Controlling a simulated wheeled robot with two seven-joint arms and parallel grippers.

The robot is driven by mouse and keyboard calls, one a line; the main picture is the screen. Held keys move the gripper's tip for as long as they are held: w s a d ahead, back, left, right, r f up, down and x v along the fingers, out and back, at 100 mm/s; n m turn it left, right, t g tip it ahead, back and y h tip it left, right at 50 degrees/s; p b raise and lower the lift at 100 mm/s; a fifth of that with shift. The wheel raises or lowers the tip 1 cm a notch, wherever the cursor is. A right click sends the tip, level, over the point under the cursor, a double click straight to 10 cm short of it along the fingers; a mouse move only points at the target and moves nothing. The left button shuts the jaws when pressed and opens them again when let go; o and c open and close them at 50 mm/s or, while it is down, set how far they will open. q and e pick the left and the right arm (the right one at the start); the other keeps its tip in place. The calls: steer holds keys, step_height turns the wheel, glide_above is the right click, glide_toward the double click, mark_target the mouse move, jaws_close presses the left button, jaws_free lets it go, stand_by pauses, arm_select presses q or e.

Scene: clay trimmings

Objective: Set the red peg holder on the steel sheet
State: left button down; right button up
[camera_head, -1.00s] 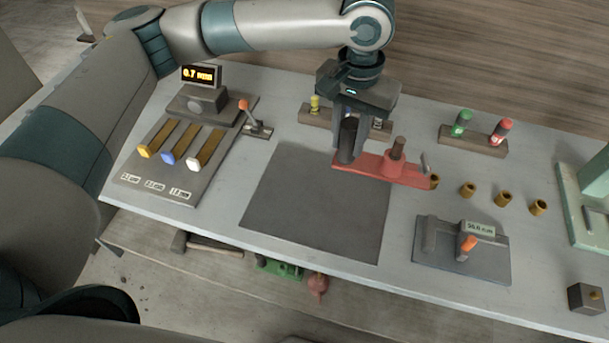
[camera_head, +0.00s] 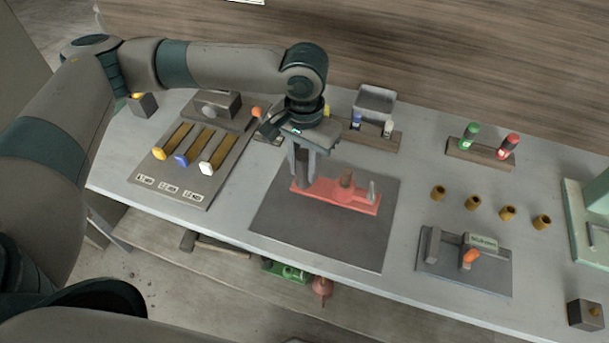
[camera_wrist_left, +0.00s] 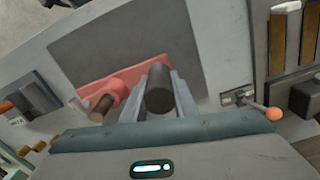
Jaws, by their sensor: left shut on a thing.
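The red peg holder (camera_head: 345,198) is a flat red bar with a dark post at its left end, a brown peg and a thin grey pin. It is over the upper part of the dark grey steel sheet (camera_head: 320,239) in the head view; I cannot tell if it touches. My left gripper (camera_head: 303,177) is shut on the holder's dark post. The left wrist view shows the post between the fingers (camera_wrist_left: 160,92), the red bar (camera_wrist_left: 127,80) and the sheet (camera_wrist_left: 110,40) beyond. My right gripper is not in view.
A slider panel (camera_head: 183,160) lies left of the sheet. Several brass bushings (camera_head: 473,202) and a gauge with an orange knob (camera_head: 465,262) are at the right. Racks with coloured bottles (camera_head: 480,153) stand at the back. The sheet's front part is clear.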

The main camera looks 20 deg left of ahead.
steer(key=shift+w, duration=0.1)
